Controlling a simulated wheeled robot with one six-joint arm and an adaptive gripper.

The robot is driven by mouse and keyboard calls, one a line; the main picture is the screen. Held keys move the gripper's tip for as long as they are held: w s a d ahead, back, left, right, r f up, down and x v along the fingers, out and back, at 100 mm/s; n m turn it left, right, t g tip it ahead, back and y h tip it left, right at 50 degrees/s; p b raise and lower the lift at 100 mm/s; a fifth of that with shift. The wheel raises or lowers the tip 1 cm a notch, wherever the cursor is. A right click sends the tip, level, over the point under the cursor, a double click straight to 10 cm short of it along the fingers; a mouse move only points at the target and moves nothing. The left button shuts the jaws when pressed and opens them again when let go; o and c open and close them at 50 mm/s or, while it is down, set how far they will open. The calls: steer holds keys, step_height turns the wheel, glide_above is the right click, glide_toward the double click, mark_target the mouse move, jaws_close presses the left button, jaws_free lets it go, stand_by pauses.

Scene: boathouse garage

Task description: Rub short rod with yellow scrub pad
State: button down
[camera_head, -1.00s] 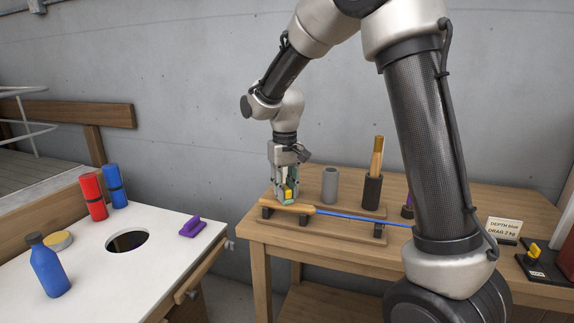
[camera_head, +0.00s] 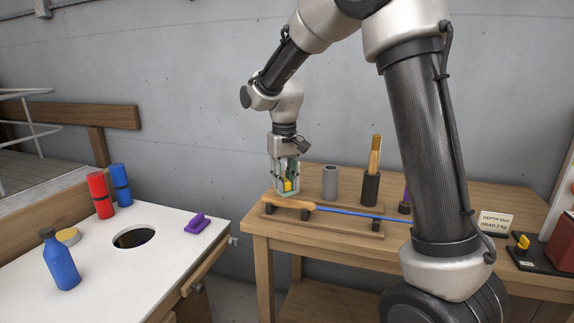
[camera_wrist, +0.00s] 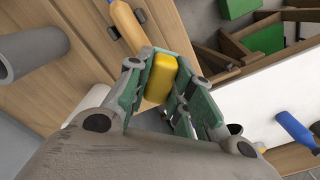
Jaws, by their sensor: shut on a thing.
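My gripper (camera_head: 287,190) is shut on the yellow scrub pad (camera_wrist: 161,77), which shows between the green-lined fingers in the wrist view. A rod with a wooden handle (camera_head: 289,203) and a thin blue shaft (camera_head: 345,213) lies across dark rests on a wooden stand (camera_head: 320,229). My gripper is just above and behind the handle end. A small gap seems to lie between the fingertips and the handle. In the wrist view the handle (camera_wrist: 128,25) shows beyond the pad, apart from it. Part of the shaft's far end is hidden behind my arm.
A grey cylinder (camera_head: 330,182) and a dark holder (camera_head: 371,188) with a wooden-handled tool stand behind the rod. A sign (camera_head: 494,223) stands at right. The white counter (camera_head: 170,262) at left holds a purple object (camera_head: 197,223), a blue bottle (camera_head: 61,262) and a round hole.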

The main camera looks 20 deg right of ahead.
steer(key=shift+w+r, duration=0.1)
steer(key=shift+r, duration=2.55)
